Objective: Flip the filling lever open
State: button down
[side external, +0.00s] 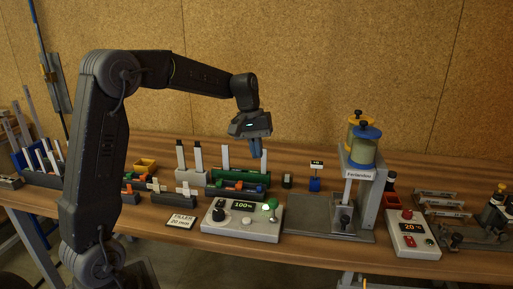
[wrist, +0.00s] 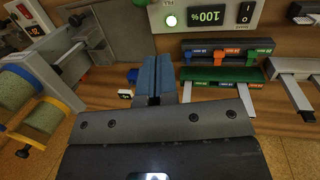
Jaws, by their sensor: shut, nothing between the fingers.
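The filling station (side external: 362,172) stands right of centre in the side view, with a blue-lidded jar (side external: 367,148) and a yellow-lidded jar on top. It also shows at the left of the wrist view (wrist: 40,60). A small dark handle-like part (side external: 344,216) sits low at its front; it also shows in the wrist view (wrist: 70,52). I cannot tell for sure whether this is the filling lever, or its position. My gripper (side external: 256,152), with blue fingers, hangs in the air left of the station, apart from it. The fingers are together and empty in the wrist view (wrist: 154,68).
A control box (side external: 240,220) reading 100% stands in front of my gripper, with a green knob on it. Racks with coloured clips (side external: 240,180) lie beneath and left. A second box (side external: 413,235) with red buttons is at right. A bare grey plate (side external: 307,214) lies left of the station.

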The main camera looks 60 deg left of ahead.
jog(key=s+a+f+n+t+h, duration=0.2)
jog(key=a+f+n+h, duration=0.3)
jog(key=n, duration=0.7)
jog(key=s+a+f+n+t+h, duration=0.1)
jog(key=a+f+n+h, duration=0.5)
jog(key=n, duration=0.6)
send_near(273, 209)
jog(key=shift+h, duration=0.3)
jog(key=x, duration=0.2)
jog(key=w+x, duration=0.1)
jog(key=x, duration=0.2)
jog(key=shift+a, duration=0.15)
jog(key=shift+s+d+m+y, duration=0.3)
jog(key=shift+s+d+y, duration=0.1)
jog(key=shift+d+y, duration=0.1)
jog(key=shift+s+d+f, duration=0.1)
jog(key=shift+s+d, duration=0.25)
